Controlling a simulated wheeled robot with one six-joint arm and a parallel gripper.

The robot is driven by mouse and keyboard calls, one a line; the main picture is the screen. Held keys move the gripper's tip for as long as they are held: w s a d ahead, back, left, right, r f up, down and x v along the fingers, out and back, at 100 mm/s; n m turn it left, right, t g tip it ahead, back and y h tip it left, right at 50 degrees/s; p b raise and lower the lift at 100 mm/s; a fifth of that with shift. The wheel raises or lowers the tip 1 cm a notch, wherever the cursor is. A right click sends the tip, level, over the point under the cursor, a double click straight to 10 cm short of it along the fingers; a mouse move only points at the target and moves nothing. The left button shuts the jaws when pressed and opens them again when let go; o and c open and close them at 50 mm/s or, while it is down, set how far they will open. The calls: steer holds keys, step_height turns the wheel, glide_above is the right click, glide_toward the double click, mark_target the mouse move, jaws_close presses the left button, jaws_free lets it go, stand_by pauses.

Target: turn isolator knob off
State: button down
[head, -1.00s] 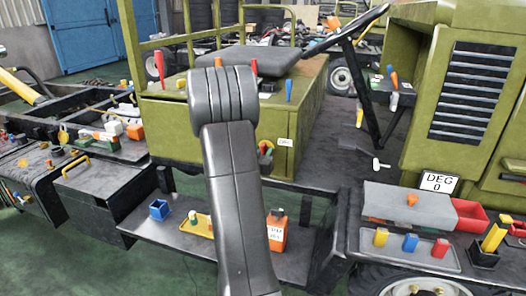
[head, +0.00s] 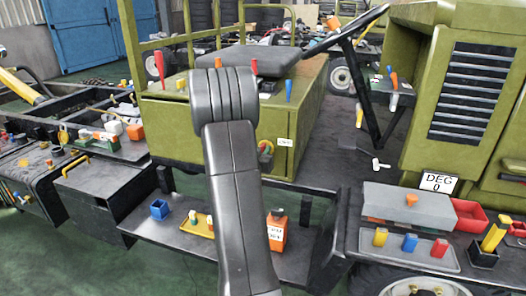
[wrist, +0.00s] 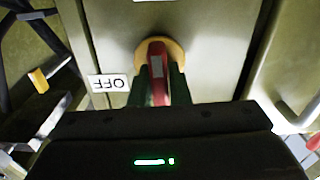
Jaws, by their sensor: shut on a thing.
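The isolator knob (wrist: 157,70) is a red bar handle on a round yellow base, set on an olive-green panel. In the wrist view its bar runs nearly up and down. My gripper (wrist: 159,88) has its dark green fingers on both sides of the bar, shut on it. A white OFF label (wrist: 108,82), upside down in this view, is left of the knob. In the head view the knob (head: 265,149) is small, on the front of the green box, beside my dark grey arm, and the gripper there is mostly hidden.
The green box (head: 230,130) carries a dark seat (head: 246,60) and several coloured levers. A grey case (head: 400,203) and tray stand at the right.

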steer(key=n+p, duration=0.2)
steer(key=n, duration=0.3)
steer(key=shift+a, duration=0.15)
steer(key=n+p, duration=0.2)
steer(key=n, duration=0.1)
steer(key=n+p, duration=0.2)
steer(key=n, duration=0.3)
steer(key=shift+a+f, duration=0.1)
steer(key=shift+a, duration=0.05)
steer(key=shift+f+n+p, duration=0.15)
steer(key=shift+n+p, duration=0.25)
steer(key=shift+n, duration=0.7)
steer(key=shift+f+n+p, duration=0.1)
steer(key=shift+n+p, duration=0.3)
steer(key=shift+n, duration=0.7)
steer(key=c, duration=1.4)
jaws_free()
